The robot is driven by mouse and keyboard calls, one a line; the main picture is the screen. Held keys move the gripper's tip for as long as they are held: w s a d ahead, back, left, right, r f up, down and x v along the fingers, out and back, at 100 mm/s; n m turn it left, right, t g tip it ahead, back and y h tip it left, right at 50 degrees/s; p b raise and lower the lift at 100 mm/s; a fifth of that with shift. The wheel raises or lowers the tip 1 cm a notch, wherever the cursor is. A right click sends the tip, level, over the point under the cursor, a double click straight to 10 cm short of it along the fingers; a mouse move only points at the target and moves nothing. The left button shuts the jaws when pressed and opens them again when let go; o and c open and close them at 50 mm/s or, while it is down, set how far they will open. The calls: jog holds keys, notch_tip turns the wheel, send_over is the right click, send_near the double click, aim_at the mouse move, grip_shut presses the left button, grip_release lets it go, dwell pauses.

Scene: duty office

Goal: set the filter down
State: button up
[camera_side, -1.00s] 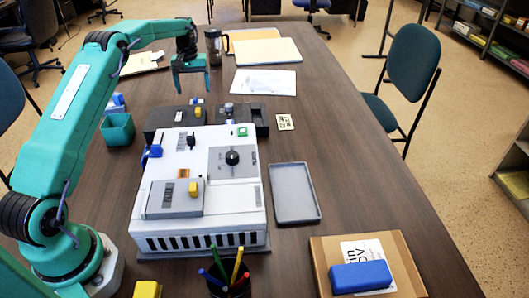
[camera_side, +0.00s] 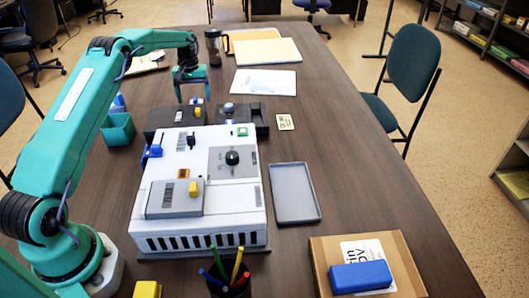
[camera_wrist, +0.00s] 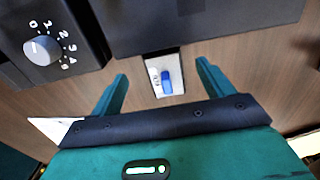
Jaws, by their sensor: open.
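My gripper (camera_side: 193,97) is open at the far side of the dark boxes behind the white machine. In the wrist view, nothing is gripped between my gripper's fingers (camera_wrist: 162,68). A small white plate with a blue lever (camera_wrist: 166,80) shows in the space between them. I cannot pick out with certainty any thing as the filter in either view.
The white machine (camera_side: 240,192) stands mid-table; a grey tray (camera_side: 296,205) lies to its right. A numbered knob (camera_wrist: 43,50) is left in the wrist view. A green bin (camera_side: 118,131), pen cup (camera_side: 231,286) and cardboard box (camera_side: 405,265) stand around. The table's right side is largely clear.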

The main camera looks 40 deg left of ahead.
jog(key=shift+s+a+f, duration=0.1)
jog(key=shift+f, duration=2.1)
jog(key=c, duration=1.1)
jog(key=shift+c, duration=0.2)
jog(key=shift+r, duration=0.1)
notch_tip(320, 180, up, 10)
